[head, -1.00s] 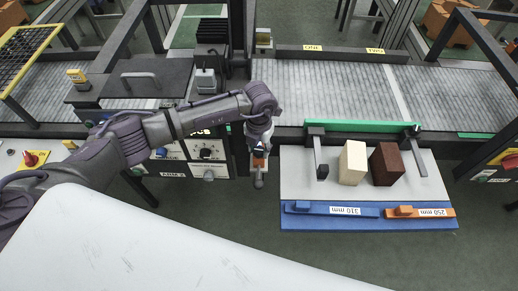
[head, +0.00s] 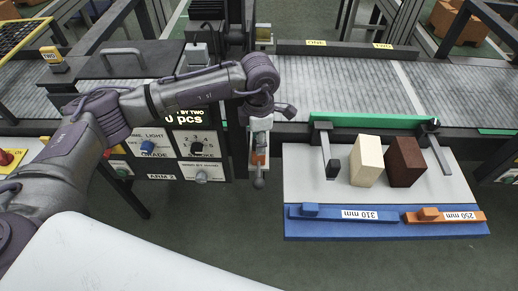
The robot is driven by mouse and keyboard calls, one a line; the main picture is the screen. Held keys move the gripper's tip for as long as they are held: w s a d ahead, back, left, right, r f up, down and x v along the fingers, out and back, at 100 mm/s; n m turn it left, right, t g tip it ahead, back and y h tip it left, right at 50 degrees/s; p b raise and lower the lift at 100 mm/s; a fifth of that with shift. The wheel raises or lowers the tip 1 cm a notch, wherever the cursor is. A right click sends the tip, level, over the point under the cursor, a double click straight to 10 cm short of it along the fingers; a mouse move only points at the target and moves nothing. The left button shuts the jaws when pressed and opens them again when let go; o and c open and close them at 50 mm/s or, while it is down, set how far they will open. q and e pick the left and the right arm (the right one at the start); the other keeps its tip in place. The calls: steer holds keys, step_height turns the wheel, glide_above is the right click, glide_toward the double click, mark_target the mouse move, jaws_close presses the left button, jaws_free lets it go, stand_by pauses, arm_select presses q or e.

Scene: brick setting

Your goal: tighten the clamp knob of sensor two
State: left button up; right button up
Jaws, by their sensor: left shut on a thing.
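My left gripper (head: 262,112) points down at the near edge of the conveyor, just right of the control panel. It is shut on a small part there, which I take to be the clamp knob; the wrist and fingers hide it. Right below the fingers is a white and orange upright piece (head: 259,147) with a grey rounded end (head: 259,183), seemingly a sensor on its mount. My right gripper is out of view.
The control panel (head: 160,147) with dials stands close left of the gripper. A grey and blue board (head: 300,185) on the right carries a cream block (head: 366,160), a brown block (head: 405,161), and blue (head: 330,213) and orange (head: 440,216) gauge bars. A dark upright post stands behind.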

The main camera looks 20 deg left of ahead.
arm_select(q)
steer(key=m+b, duration=0.3)
steer(key=b, duration=0.1)
steer(key=shift+f, duration=0.2)
steer(key=shift+r+m+b, duration=0.25)
steer(key=shift+m+b, duration=1.35)
steer(key=shift+m, duration=0.1)
steer(key=o, duration=1.1)
steer(key=shift+o, duration=0.2)
step_height(320, 180, up, 12)
